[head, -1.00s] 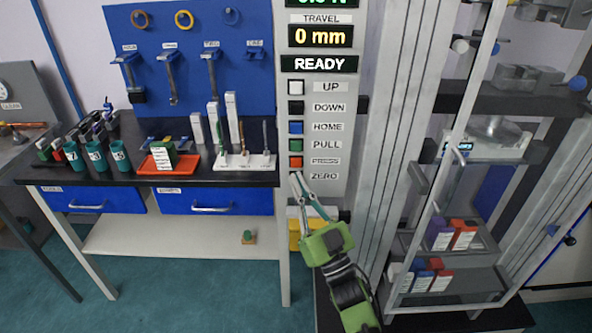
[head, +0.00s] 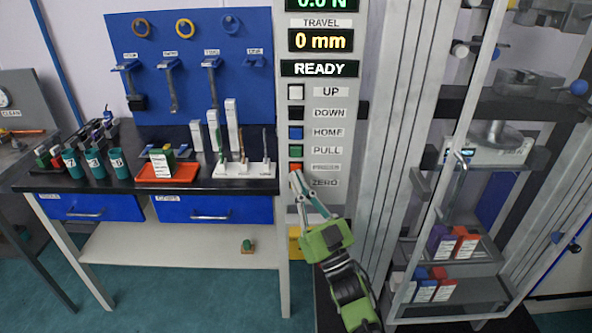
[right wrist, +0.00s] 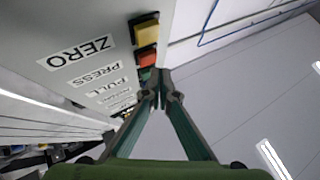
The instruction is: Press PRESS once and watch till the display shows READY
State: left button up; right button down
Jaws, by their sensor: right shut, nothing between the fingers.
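The control panel (head: 350,200) stands in the middle of the head view with a column of labelled buttons. The red PRESS button (head: 295,166) is near the bottom of the column, and it shows in the right wrist view (right wrist: 147,58). The status display (head: 320,68) reads READY. The travel display (head: 320,40) reads 0 mm. My right gripper (head: 295,174) is shut and empty, its fingertips at the lower edge of the red button in the head view. I cannot tell whether they touch it. My left gripper is out of view.
The yellow button (right wrist: 146,30) beside ZERO is hidden by my fingertips in the head view. The green PULL button (head: 296,150) is just above PRESS. A bench (head: 110,180) with cups and a red tray stands left; a metal-framed machine (head: 450,150) stands right.

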jog(key=shift+w, duration=0.1)
dwell(0.7)
jog(key=shift+w, duration=0.3)
